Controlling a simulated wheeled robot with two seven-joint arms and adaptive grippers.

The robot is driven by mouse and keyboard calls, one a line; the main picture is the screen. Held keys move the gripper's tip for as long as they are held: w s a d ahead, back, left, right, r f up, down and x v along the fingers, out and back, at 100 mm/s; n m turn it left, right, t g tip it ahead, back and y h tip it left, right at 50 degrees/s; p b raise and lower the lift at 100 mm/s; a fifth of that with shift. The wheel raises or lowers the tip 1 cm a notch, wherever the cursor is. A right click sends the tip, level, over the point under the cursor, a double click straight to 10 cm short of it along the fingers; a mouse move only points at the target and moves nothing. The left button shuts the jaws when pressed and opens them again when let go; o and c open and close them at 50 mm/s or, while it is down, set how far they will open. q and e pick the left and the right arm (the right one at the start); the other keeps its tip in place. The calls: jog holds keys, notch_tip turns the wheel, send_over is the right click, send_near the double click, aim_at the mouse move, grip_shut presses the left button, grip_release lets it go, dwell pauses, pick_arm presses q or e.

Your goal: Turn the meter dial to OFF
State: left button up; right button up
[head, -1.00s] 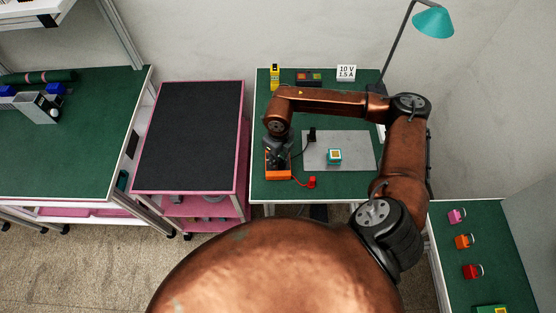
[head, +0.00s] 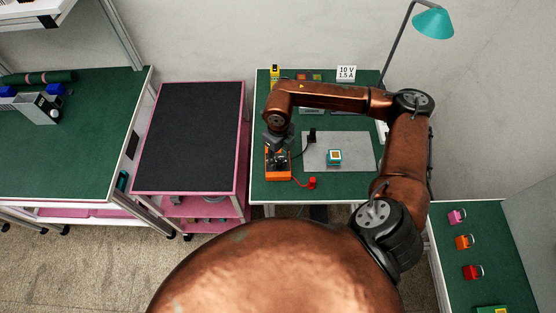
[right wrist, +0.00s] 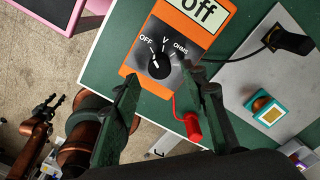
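The orange meter (head: 278,163) lies on the green bench in the head view. In the right wrist view its display (right wrist: 200,12) reads "off". Its black dial (right wrist: 159,67) has labels OFF, V and OHMS around it, and the white mark on the dial sits toward the OFF side. My right gripper (right wrist: 161,82) is open, with its dark fingers apart on either side below the dial and nothing between them. In the head view the right gripper (head: 277,142) is just above the meter. My left gripper (right wrist: 55,102) shows small at the wrist view's left, fingers apart, empty.
A red plug (head: 312,183) on a lead lies right of the meter. A black plug (head: 311,135) lies behind, near the grey mat (head: 358,140) with a teal block (head: 334,157). A pink cart (head: 243,150) stands left of the bench. A teal lamp (head: 433,23) stands at the back right.

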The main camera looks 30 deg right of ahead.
aim_at(278, 162)
notch_tip(278, 162, up, 9)
dwell(0.3)
jog(key=shift+r, duration=0.15)
dwell(0.3)
